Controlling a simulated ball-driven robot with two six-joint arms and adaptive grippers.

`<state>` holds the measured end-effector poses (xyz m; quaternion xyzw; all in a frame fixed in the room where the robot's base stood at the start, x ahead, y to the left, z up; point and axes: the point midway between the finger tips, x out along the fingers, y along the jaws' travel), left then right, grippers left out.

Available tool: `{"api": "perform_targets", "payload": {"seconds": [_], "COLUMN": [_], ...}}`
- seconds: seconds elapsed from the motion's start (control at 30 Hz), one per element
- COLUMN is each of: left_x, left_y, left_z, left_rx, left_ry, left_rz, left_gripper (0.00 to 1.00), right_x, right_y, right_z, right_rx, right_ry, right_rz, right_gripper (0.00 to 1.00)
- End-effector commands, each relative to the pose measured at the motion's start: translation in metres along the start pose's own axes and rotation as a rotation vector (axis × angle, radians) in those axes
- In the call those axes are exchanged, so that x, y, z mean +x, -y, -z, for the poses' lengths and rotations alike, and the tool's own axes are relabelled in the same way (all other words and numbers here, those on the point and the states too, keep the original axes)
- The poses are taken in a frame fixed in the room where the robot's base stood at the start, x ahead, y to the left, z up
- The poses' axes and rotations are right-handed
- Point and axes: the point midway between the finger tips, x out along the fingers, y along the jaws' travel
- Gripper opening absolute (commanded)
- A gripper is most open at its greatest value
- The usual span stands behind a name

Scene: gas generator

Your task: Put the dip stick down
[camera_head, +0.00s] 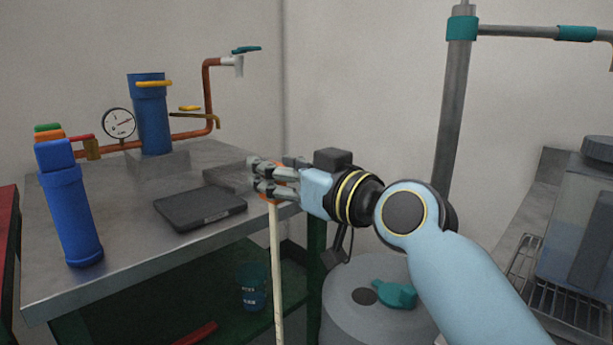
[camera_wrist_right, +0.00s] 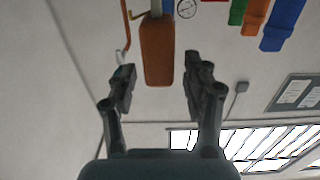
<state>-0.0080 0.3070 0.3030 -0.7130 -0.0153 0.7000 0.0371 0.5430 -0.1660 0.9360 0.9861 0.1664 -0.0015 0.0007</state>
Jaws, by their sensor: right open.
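The dip stick (camera_head: 276,265) is a long, thin, pale stick with an orange handle. In the head view it hangs upright in front of the table's right edge, its lower end out of frame. My right gripper (camera_head: 262,181) is at its top and partly hides the handle. In the right wrist view the orange handle (camera_wrist_right: 157,50) shows between and just beyond the fingertips of my right gripper (camera_wrist_right: 158,78). The fingers are apart, with gaps on both sides of the handle. What supports the stick cannot be told. My left gripper is not in view.
The metal table (camera_head: 120,240) holds a dark flat scale (camera_head: 200,208), a blue cylinder (camera_head: 72,215), and a gauge (camera_head: 118,123) with copper pipes. Bare tabletop lies in front of the scale. A grey round tank (camera_head: 365,320) with a teal valve (camera_head: 395,294) stands below my right arm.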

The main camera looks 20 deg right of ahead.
Motion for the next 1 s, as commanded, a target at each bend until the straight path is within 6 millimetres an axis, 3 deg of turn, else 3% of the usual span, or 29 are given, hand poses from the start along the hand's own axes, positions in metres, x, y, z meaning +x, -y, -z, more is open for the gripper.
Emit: {"api": "perform_targets", "payload": {"seconds": [0.2, 0.43, 0.6, 1.0], "left_x": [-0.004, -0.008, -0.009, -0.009], "left_y": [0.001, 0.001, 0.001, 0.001], "left_z": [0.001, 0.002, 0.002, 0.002], "left_rx": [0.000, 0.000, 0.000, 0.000], "left_ry": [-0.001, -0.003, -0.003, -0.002], "left_rz": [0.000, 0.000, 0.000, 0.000], "left_gripper": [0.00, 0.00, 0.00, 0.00], "right_x": [-0.052, -0.091, -0.102, -0.102], "right_y": [0.001, 0.000, 0.001, 0.001], "right_z": [0.000, 0.000, 0.001, 0.001], "right_rx": [-0.004, -0.002, 0.001, 0.001], "right_ry": [0.003, 0.003, -0.001, -0.002], "right_rz": [0.002, 0.001, 0.002, 0.001], "right_gripper": [0.49, 0.49, 0.49, 0.49]}}
